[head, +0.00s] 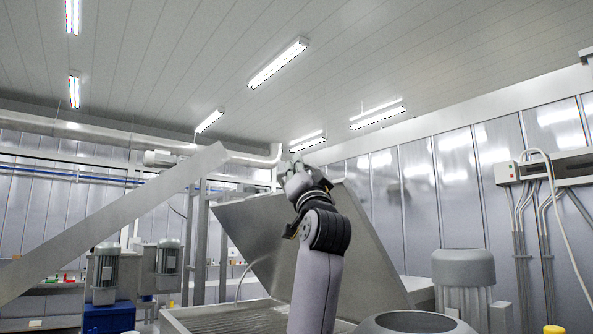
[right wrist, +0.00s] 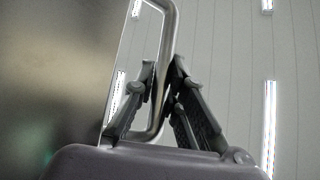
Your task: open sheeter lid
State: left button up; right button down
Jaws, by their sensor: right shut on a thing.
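The sheeter lid (head: 258,232) is a large flat steel panel, raised and tilted above the sheeter body (head: 225,318). In the right wrist view the lid (right wrist: 70,70) fills the left side, with a bent tubular handle (right wrist: 169,40) beside it. My right gripper (head: 291,168) is up at the lid's top edge, its arm passing in front of the panel. In the right wrist view the right gripper's fingers (right wrist: 163,78) are shut on the handle bar. My left gripper is not in view.
A long sloping metal panel (head: 110,222) crosses the left side. Motors (head: 106,270) stand behind it at left. A grey ribbed motor housing (head: 463,268) and a round rim (head: 415,323) are at right. A control box with cables (head: 507,172) hangs on the right wall.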

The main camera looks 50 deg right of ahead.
jog(key=c, duration=1.7)
grip_release()
jog(key=shift+d, duration=0.15)
jog(key=shift+o, duration=0.5)
jog(key=shift+a, duration=0.2)
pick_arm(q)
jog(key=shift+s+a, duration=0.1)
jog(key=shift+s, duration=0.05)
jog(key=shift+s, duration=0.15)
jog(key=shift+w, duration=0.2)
pick_arm(e)
jog(key=v, duration=1.2)
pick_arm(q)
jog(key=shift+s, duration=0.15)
pick_arm(e)
jog(key=shift+a+f, duration=0.1)
